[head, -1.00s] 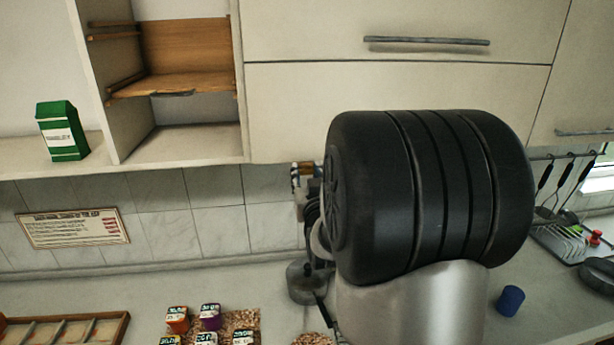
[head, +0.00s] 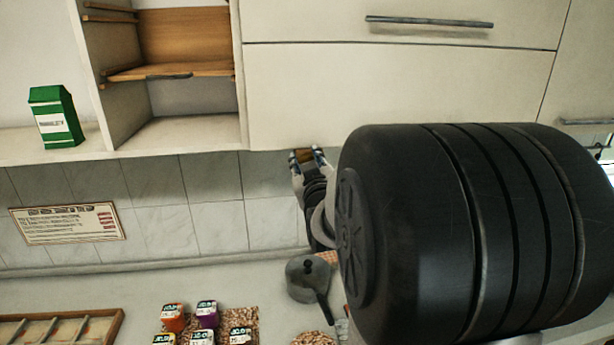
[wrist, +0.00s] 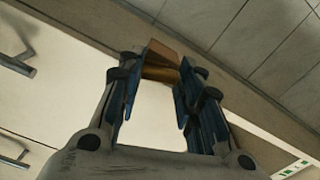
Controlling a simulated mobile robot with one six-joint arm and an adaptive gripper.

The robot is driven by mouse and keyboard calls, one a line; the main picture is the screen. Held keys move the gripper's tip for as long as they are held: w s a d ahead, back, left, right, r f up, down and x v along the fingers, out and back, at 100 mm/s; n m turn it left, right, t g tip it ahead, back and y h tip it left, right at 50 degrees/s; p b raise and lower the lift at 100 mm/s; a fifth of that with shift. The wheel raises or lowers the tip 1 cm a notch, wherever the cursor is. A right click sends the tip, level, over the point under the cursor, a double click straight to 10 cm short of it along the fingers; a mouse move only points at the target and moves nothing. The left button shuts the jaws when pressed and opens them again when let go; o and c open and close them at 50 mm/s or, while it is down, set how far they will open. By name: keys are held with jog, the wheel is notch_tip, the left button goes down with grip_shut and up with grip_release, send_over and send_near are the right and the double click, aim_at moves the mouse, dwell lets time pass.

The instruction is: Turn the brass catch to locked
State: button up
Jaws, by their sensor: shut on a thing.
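The brass catch (wrist: 160,74) shows in the wrist view as a small golden-brown piece between the fingertips, with a flat brown face above it. In the head view the catch (head: 303,155) is a small brown spot at the lower edge of the pale wall cabinet. My gripper (wrist: 158,82) is shut on it, one blue-padded finger on each side. In the head view my gripper (head: 308,158) points up at the cabinet's underside. Much of the catch is hidden by the fingers, and I cannot tell which way it is turned.
My black arm link covers the right of the head view. A grey pot (head: 306,278) stands on the counter below my gripper. Several small labelled boxes (head: 206,314) and a wooden tray (head: 117,325) are at the lower left. A green carton (head: 56,117) stands on the shelf.

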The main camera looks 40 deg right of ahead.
jog(key=n+b, duration=1.2)
jog(key=b, duration=0.4)
jog(key=shift+f+b, duration=0.1)
jog(key=shift+b, duration=0.2)
jog(key=shift+n+b, duration=0.9)
jog(key=shift+n, duration=0.2)
jog(key=shift+r+n, duration=0.2)
jog(key=shift+n, duration=0.1)
jog(key=o, duration=1.1)
jog(key=shift+c, duration=0.2)
jog(key=shift+f, duration=0.1)
